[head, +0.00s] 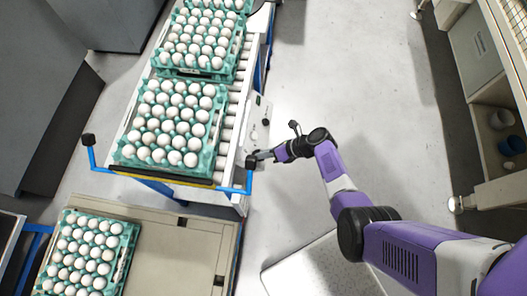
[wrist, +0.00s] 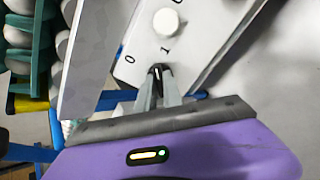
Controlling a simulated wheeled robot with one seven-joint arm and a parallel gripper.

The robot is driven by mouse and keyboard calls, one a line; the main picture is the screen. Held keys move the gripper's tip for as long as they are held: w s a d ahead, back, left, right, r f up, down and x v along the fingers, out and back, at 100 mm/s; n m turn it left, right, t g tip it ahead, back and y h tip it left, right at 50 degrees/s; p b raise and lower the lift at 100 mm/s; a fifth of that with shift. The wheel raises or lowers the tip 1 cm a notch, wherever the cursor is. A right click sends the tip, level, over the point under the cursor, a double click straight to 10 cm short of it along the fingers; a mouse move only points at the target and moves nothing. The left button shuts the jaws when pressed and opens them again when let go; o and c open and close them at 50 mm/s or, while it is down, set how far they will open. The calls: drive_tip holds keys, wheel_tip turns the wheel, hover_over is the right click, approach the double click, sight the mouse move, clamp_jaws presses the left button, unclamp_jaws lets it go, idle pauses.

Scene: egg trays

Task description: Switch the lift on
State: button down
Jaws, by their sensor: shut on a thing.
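The white control panel (head: 258,122) is fixed to the right side of the roller conveyor. In the wrist view, the panel (wrist: 125,70) carries a round white knob (wrist: 167,22) and, below it, the marks 0 and 1. A small black switch (wrist: 157,70) sits below these marks, with 0 to its upper left and 1 to its upper right. My gripper (wrist: 158,88) is shut on this switch. The fingers hide much of it, so I cannot tell its setting. In the head view, my gripper (head: 262,155) reaches the panel's lower end from the right.
Green trays of white eggs (head: 213,135) stand on the conveyor (head: 232,100). Another egg tray (head: 128,262) is on the beige platform (head: 180,250) at lower left. A blue bar with a black end (head: 250,162) stands close to my gripper. The floor to the right is mostly clear.

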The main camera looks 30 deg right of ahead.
drive_tip(key=m+p, duration=0.3)
drive_tip(key=m, duration=0.1)
drive_tip(key=shift+r+m, duration=0.1)
drive_tip(key=shift+m, duration=0.3)
drive_tip(key=m, duration=0.3)
drive_tip(key=c, duration=1.4)
unclamp_jaws()
drive_tip(key=shift+d, duration=0.1)
drive_tip(key=v, duration=0.8)
drive_tip(key=shift+s+d+r, duration=0.2)
